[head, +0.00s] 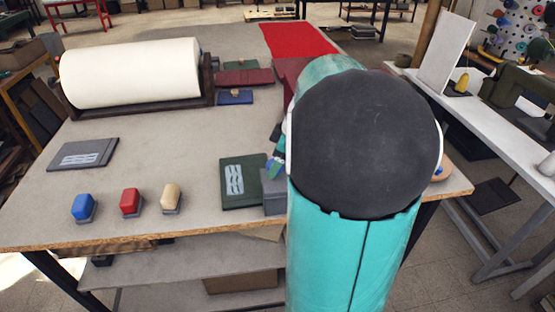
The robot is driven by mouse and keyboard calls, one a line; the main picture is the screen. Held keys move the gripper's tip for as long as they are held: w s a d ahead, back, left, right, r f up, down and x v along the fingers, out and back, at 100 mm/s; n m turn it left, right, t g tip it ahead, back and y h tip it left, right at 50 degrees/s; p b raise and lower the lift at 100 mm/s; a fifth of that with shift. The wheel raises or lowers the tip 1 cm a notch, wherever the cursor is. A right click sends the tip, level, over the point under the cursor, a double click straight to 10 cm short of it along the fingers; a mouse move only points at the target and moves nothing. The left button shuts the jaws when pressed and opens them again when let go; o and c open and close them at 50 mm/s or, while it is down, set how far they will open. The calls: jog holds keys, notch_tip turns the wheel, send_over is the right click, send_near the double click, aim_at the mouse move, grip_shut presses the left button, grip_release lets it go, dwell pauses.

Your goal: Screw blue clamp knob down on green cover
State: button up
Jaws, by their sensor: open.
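The green cover (241,182) lies flat near the front of the table, with pale wavy marks on it. A grey block (274,194) stands at its right edge, partly hidden by my arm. Small blue and green parts show above this block, against my arm; I cannot tell whether they are the blue clamp knob or part of my wrist. A small blue spot (438,171) on a tan round piece also shows just right of my arm. My gripper is hidden behind my large dark joint, so its contact with the cover or knob cannot be seen.
Blue (83,207), red (130,202) and cream (171,198) blocks stand along the front edge. A grey cover (84,154) lies left. A white roll (131,74), dark red pieces (245,77) and red cloth (298,39) are farther back. The table's middle is clear.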

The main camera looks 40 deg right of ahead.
jog(key=c, duration=0.9)
jog(key=shift+c, duration=0.2)
